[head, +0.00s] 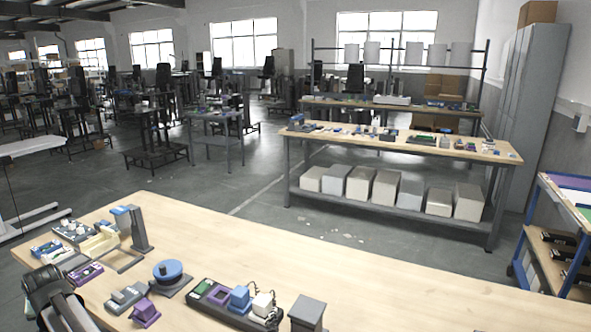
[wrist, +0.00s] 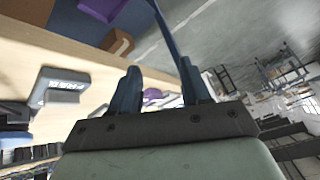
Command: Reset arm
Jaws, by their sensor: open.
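My gripper shows in the wrist view (wrist: 158,85), with its two dark fingers apart and nothing visible between them. It is clear of the objects on the wooden table. In the head view, part of my arm shows at the lower left corner, beside the table (head: 420,285); the fingertips cannot be made out there. The wrist view looks along the table edge, with the floor to the right.
On the near table are a blue round knob (head: 168,271), a dark panel with blocks (head: 222,300), a grey post (head: 141,230), a purple block (head: 145,312) and a grey box (head: 307,313). The table's right part is bare. Another workbench (head: 400,145) stands behind.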

